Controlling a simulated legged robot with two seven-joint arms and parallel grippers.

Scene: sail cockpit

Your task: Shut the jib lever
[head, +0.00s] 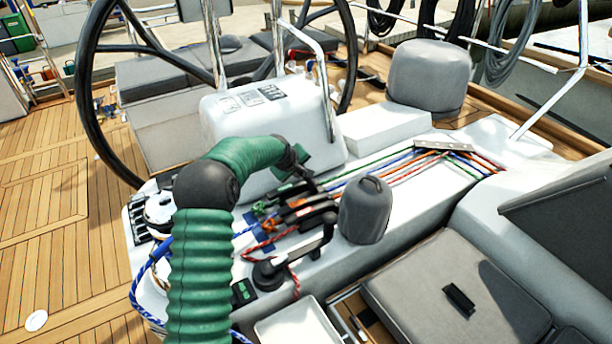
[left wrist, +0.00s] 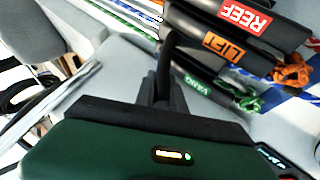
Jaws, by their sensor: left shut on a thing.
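My left arm reaches over the bank of black rope-clutch levers (head: 303,205) in the head view. My left gripper (head: 301,170) is at the far end of this bank. In the left wrist view the gripper (left wrist: 163,94) is shut on a dark, slim lever handle (left wrist: 167,52) that stands up from the bank. No jib label is readable, so I cannot tell from lettering which lever this is. My right gripper is out of view.
Coloured ropes (head: 400,167) run from the clutches to a deck organiser. A grey-covered winch (head: 365,210) and a black winch handle (head: 290,262) stand close by. The white steering pedestal (head: 262,130) and black wheel (head: 86,90) are just beyond the gripper.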

